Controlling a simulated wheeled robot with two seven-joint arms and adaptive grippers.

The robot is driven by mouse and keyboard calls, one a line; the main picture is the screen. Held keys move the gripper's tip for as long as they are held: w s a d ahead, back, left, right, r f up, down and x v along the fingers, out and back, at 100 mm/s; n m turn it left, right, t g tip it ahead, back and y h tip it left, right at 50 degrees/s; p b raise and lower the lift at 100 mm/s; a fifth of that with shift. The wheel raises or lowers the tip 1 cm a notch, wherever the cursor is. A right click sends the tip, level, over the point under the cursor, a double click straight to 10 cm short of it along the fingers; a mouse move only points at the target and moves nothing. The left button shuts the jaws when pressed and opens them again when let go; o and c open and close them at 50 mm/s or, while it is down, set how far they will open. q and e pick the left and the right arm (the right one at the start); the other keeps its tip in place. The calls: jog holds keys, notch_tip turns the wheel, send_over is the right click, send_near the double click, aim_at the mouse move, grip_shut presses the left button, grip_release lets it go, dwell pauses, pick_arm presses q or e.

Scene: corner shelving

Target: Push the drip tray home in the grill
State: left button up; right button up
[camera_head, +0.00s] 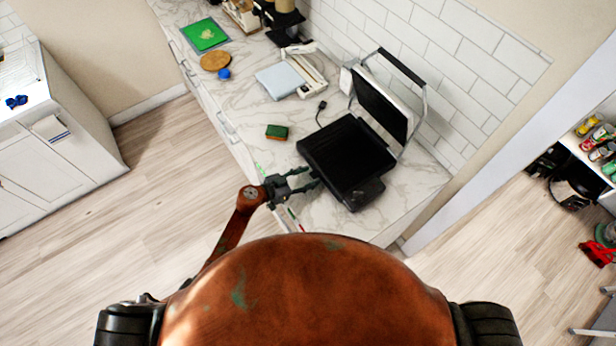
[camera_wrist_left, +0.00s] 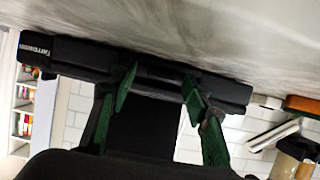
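The grill (camera_head: 347,160) stands on the marble counter with its lid (camera_head: 380,103) raised and its dark plate facing up. In the left wrist view the grill's black front (camera_wrist_left: 75,55) with pale lettering runs across the picture, upside down. I cannot make out the drip tray apart from the black body. My left gripper (camera_head: 310,180) is at the grill's near left edge. In the left wrist view its green fingers (camera_wrist_left: 158,84) are spread, with the black front behind them. I cannot tell whether they touch it. My right gripper is not in view.
A green and orange sponge (camera_head: 277,132) and a plug (camera_head: 321,105) lie left of and behind the grill. A pale scale-like board (camera_head: 279,81), a blue item (camera_head: 224,74), a round brown board (camera_head: 215,61) and a green mat (camera_head: 205,35) are farther back. Floor is clear at left.

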pick_arm(q)
jog(key=shift+s+a, duration=0.15)
jog(key=shift+a, duration=0.15)
jog(key=v, duration=1.1)
jog(key=shift+s+a+r, duration=0.1)
jog(key=shift+r, duration=0.05)
